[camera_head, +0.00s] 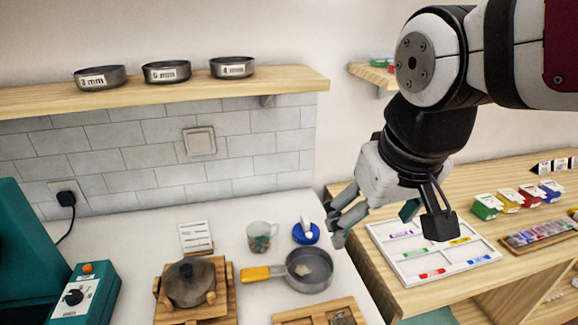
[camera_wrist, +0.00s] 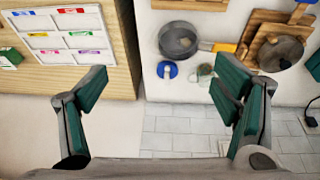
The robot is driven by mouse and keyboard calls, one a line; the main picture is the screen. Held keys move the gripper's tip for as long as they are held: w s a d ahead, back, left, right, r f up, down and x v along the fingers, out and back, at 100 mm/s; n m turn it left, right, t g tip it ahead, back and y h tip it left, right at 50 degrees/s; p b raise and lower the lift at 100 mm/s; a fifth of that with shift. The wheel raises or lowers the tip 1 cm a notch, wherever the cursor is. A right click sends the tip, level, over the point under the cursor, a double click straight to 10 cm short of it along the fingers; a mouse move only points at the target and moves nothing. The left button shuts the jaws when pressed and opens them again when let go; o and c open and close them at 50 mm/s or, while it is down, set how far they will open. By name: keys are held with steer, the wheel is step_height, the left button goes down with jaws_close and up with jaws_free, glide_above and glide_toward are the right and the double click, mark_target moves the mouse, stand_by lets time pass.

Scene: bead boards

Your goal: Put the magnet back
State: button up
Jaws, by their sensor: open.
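A round blue piece with a white upright part (camera_head: 306,232), perhaps the magnet, stands on the white counter between the glass mug and the wooden bench. It also shows in the wrist view (camera_wrist: 167,70), between the fingertips in the picture but well beyond them. My gripper (camera_head: 392,224) is open and empty, in the air above the gap between counter and bench. Its two teal-padded fingers are spread wide in the wrist view (camera_wrist: 163,82). No other piece is clearly a magnet.
A grey pan (camera_head: 310,271) with a yellow handle and a glass mug (camera_head: 262,237) stand close by. A lidded pot (camera_head: 188,283) is on a wooden stand. A white labelled tray (camera_head: 405,268) lies on the bench. Labelled bowls (camera_head: 167,72) line the shelf.

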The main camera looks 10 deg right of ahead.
steer(key=shift+t+y, duration=0.3)
steer(key=shift+t, duration=0.1)
steer(key=s, duration=0.2)
steer(key=s+f, duration=0.1)
steer(key=s, duration=0.2)
steer(key=shift+s+a, duration=0.15)
